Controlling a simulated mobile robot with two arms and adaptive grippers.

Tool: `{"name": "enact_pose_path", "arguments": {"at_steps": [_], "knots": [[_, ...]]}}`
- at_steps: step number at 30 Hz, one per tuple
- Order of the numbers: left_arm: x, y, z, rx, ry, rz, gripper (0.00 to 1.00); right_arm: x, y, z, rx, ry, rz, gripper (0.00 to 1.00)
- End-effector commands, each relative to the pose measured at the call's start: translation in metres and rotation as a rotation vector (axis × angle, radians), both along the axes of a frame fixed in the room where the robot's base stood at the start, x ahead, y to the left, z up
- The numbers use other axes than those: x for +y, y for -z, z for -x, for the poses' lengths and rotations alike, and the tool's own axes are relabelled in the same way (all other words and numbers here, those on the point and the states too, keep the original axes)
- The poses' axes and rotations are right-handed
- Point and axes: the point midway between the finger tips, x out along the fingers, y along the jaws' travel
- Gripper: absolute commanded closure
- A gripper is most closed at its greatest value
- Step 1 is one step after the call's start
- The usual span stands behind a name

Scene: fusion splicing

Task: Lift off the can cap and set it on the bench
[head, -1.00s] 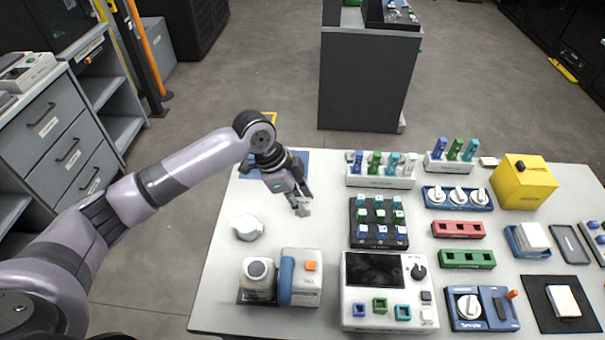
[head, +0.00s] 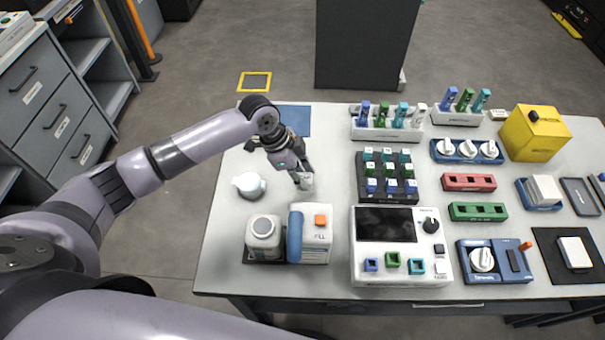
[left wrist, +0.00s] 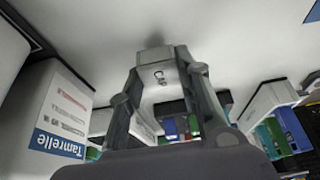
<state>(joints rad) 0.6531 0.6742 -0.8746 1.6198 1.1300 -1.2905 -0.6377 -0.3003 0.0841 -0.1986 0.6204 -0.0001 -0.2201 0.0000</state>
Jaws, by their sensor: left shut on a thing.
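My left gripper (head: 304,181) is shut on a small pale grey cap (left wrist: 155,68), with lettering that seems to read CAP in the left wrist view. The gripper points down over the bare bench (head: 225,245), behind the white dispenser unit. The cap is low over the bench or on it; I cannot tell if it touches. A white can-like bottle (head: 264,230) with a round top stands upright at the front left. A white round container (head: 249,185) stands behind it, left of the gripper. My right gripper is not in view.
A white unit with a blue roll (head: 317,243) stands in front of the gripper. A rack of coloured blocks (head: 388,190) is to its right, and a screen device (head: 385,226) is front right. A blue mat (head: 293,119) lies behind. Bare bench surrounds the white container.

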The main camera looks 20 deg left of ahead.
Motion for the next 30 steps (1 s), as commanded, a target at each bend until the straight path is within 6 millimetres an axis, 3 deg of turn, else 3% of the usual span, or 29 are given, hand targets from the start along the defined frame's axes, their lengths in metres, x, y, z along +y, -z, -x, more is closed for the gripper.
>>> {"name": "enact_pose_path", "arguments": {"at_steps": [4, 30], "knots": [[0.0, 0.01, 0.0, -0.001, 0.0, 0.001, 0.94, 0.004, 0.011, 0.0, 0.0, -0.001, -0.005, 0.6], [0.0, 0.021, 0.0, 0.0, -0.001, 0.001, 0.94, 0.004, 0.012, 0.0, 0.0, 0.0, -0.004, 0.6]]}}
